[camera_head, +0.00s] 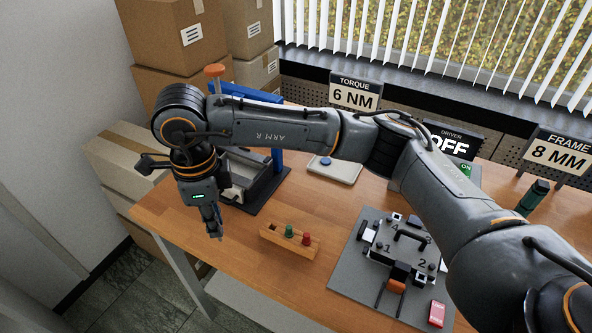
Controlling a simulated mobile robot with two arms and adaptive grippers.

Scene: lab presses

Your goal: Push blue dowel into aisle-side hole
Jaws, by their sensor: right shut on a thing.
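My right gripper (213,227) points down over the table's left front edge, left of a wooden rack (268,238). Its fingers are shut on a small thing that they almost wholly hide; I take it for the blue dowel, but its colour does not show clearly. The rack holds a green dowel (289,231) and a red dowel (306,239); its left end has no dowel standing in it. Right of the rack, a grey plate (348,272) bears a fixture marked 1 and 2 with a black handle. No aisle-side hole can be made out. My left gripper is out of view.
A press with a blue frame (277,160) and orange knob (214,70) stands behind my right arm, partly hidden. A pale tray (345,173) with a blue round part (326,161) lies farther back. Signs line the back. Bare wood surrounds the rack.

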